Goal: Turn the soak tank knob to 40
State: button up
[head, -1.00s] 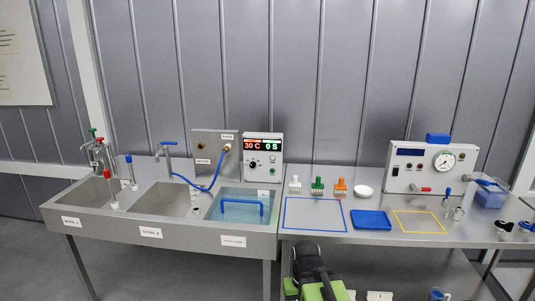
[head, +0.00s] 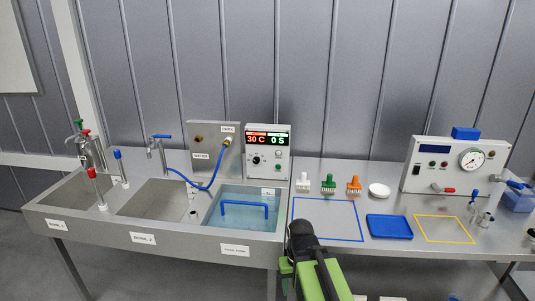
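The soak tank control box (head: 267,153) stands behind the tank on the sink unit. Its display (head: 267,138) reads 30 C in red and 0 S in green. The dark soak tank knob (head: 257,159) is on the box's left side below the display; its pointer is too small to read. The soak tank (head: 240,212) holds water and a blue handle (head: 243,204). My gripper (head: 300,230) is dark, on my green arm at the bottom centre, in front of the bench edge, well apart from the knob. Its fingers cannot be made out.
Two dry basins (head: 160,200) lie left of the tank.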

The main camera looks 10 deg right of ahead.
aim_at(256, 159)
jog(key=u, duration=0.9)
jog(key=k, duration=0.1)
jog(key=u, duration=3.25)
jog(key=k, duration=1.05)
jog(key=z, duration=1.8)
jog(key=i, duration=1)
jog(key=u, duration=0.05)
